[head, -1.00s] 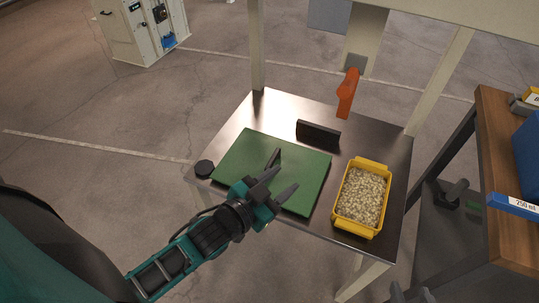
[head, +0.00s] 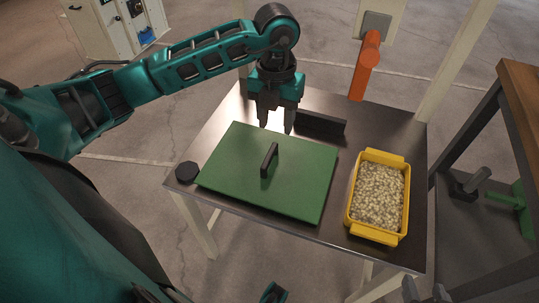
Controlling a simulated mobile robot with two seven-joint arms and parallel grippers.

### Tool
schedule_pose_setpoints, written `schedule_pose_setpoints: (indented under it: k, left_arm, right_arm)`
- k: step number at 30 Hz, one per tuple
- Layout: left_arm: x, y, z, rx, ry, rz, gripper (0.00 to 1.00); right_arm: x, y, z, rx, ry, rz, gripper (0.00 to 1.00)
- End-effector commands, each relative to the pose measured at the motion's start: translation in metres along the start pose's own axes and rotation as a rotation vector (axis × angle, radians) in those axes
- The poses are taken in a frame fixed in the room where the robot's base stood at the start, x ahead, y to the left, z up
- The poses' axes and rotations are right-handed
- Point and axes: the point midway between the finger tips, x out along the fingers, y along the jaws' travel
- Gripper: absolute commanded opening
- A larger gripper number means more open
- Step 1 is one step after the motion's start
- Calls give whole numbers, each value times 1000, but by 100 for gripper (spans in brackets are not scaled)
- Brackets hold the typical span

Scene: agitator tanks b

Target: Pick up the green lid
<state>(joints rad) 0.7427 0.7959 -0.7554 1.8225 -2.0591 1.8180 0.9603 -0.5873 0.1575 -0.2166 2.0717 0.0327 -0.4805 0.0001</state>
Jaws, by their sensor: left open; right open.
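The green lid (head: 240,178) is a flat square plate lying on the dark metal table. A black upright handle (head: 269,160) stands near its middle. My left gripper (head: 275,127) points down with its two fingers apart and empty. In the picture it is at the lid's far edge, beyond the handle and not around it. How high its tips are above the table is hard to tell. The dark fingertips of my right gripper (head: 425,292) show at the bottom edge, apart and far from the lid; the rest of it is out of frame.
A yellow bin (head: 352,214) of pale pellets stands right of the lid. A black block (head: 320,124) lies behind it, close to my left gripper. A black round knob (head: 187,172) sits at the left corner. An orange lever (head: 364,68) hangs behind the table (head: 398,118).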

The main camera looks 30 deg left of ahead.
Motion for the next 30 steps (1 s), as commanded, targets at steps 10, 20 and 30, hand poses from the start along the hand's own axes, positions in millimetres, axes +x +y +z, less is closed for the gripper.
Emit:
schedule_pose_setpoints:
  k: [10, 20, 30]
  left_arm:
    - [59, 6, 1, -9, -3, 21, 47]
    - [82, 8, -1, -6, -4, 19, 47]
    - [126, 14, -6, -7, -5, 18, 47]
  right_arm:
    - [8, 0, 13, 1, 0, 0, 53]
    - [11, -1, 19, 9, -3, 0, 53]
    - [18, -1, 30, 12, -3, 1, 53]
